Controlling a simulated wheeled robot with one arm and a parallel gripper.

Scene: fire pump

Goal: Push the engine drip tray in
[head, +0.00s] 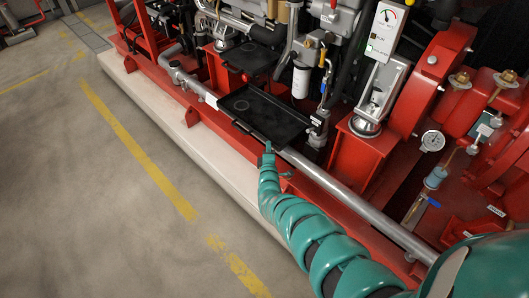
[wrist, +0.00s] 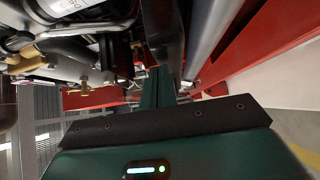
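The engine drip tray (head: 262,113) is a shallow black tray with a raised rim. It sticks out from under the engine, over the silver pipe. A dark band just beyond the fingertips (wrist: 163,35) looks like the tray seen edge-on.
The silver pipe (head: 350,195) runs along the red base frame (head: 205,132), on a pale concrete plinth (head: 155,105). A white filter (head: 300,82) and a yellow-handled valve (head: 323,58) stand behind the tray. The floor (head: 90,190) at left is clear.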

